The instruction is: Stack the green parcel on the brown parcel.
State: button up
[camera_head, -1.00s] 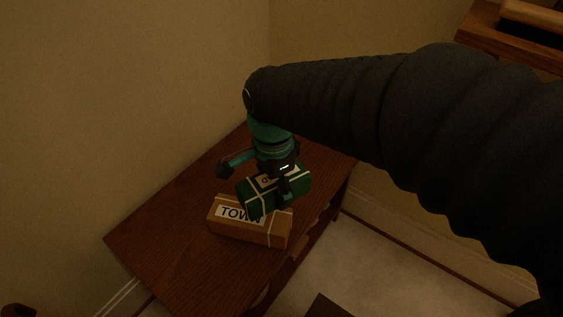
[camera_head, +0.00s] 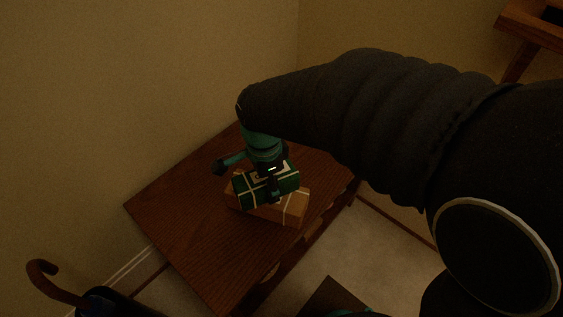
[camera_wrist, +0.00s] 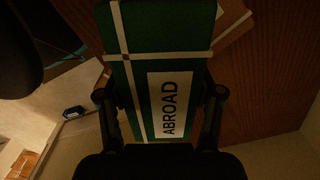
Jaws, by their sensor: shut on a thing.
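The green parcel (camera_head: 249,190), with cream bands, is between the fingers of my gripper (camera_head: 271,187) over the desk. In the wrist view the green parcel (camera_wrist: 185,30) fills the middle, its "ABROAD" label facing me. The two fingers of my gripper (camera_wrist: 160,97) press on its sides. The brown parcel (camera_head: 292,208) lies on the desk under the green one, which hides most of its top. A corner of the brown parcel (camera_wrist: 232,17) shows behind the green one in the wrist view. Whether the two parcels touch, I cannot tell.
The dark wooden desk (camera_head: 185,215) stands against the wall, with its left part bare. A curved brown handle (camera_head: 45,268) rises at the lower left. A wooden piece of furniture (camera_head: 530,28) is at the upper right. Pale floor (camera_head: 350,250) lies beside the desk.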

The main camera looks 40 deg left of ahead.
jog(key=shift+f, duration=0.15)
jog(key=o, duration=1.5)
notch_tip(320, 180, up, 12)
jog(key=shift+r+p, duration=0.2)
jog(key=shift+p, duration=0.15)
